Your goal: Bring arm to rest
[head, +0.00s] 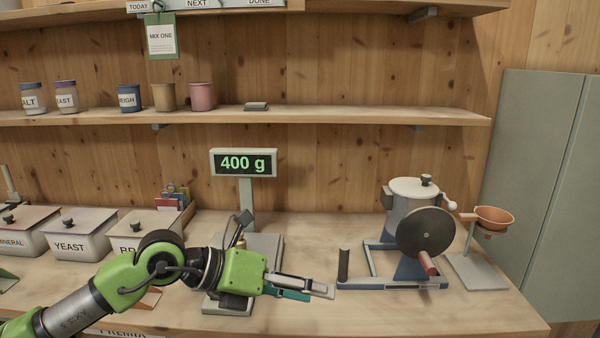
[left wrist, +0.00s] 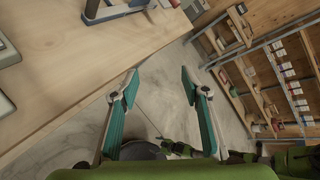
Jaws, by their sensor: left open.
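My left arm (head: 130,283) comes in from the left in the head view and reaches across the front of the workbench. My left gripper (head: 318,290) is in front of the scale, its fingers pointing right towards the mixer's base. In the left wrist view the left gripper (left wrist: 158,78) is open, with its two teal-padded fingers apart and nothing between them. Bench and floor show beyond the fingers. My right gripper is in neither view.
The scale's display (head: 244,163) reads 400 g. A hand-cranked mixer (head: 413,205) and a stand with an orange funnel (head: 493,218) are on the right. Lidded bins, including YEAST (head: 75,240), line the left. The bench front (head: 420,312) is clear. Jars stand on the shelf (head: 340,115).

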